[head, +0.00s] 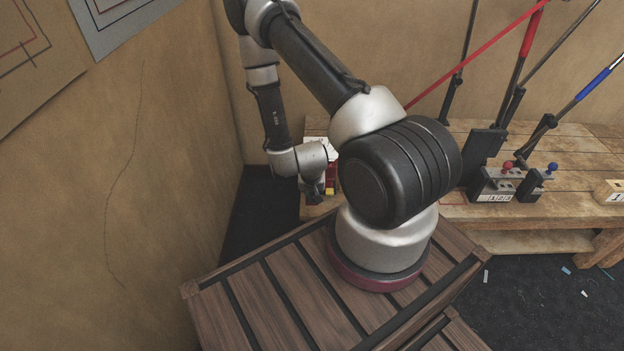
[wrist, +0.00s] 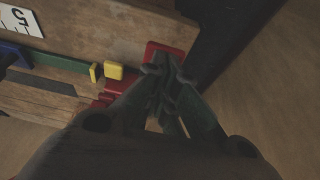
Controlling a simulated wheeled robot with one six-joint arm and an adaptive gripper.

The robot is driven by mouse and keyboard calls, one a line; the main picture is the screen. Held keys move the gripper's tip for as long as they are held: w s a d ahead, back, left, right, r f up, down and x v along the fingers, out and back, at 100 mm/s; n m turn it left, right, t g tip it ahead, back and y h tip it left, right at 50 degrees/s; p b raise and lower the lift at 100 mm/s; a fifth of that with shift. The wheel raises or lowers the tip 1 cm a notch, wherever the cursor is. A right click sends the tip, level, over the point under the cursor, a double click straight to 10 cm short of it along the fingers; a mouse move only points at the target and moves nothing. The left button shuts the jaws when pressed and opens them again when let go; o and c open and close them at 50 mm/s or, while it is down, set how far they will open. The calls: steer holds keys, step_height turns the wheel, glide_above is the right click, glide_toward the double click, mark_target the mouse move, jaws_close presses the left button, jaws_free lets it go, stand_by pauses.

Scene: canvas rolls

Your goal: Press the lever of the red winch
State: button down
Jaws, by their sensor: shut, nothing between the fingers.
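My gripper (wrist: 167,76) is shut and empty, its fingertips close together over a red part (wrist: 153,48) at the end of the wooden bench. I take this red part for the red winch; the fingers hide some of it, and I cannot tell whether they touch it. More red shows to the left of the fingers, beside a yellow block (wrist: 114,70). No lever can be told apart clearly. In the head view my gripper (head: 316,197) hangs low at the bench's left end, and a little of the red part (head: 331,169) shows beside it.
A green strip (wrist: 62,63), a blue piece (wrist: 14,54) and a plate marked 5 (wrist: 20,19) lie left of the red part. The wooden bench (head: 575,180) carries a red-knobbed lever (head: 507,165) and a blue-knobbed lever (head: 552,167) farther right. A wall (head: 150,130) stands close on the left.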

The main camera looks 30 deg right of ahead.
steer(key=shift+s+a+f, duration=0.1)
steer(key=shift+s+f, duration=0.05)
steer(key=shift+f, duration=0.3)
stand_by(0.4)
steer(key=shift+r, duration=0.25)
step_height(320, 180, up, 3)
steer(key=shift+f, duration=0.15)
steer(key=s+a+r, duration=0.3)
steer(key=s+r, duration=0.2)
steer(key=r, duration=0.3)
steer(key=shift+a+r, duration=0.25)
steer(key=shift+r, duration=0.15)
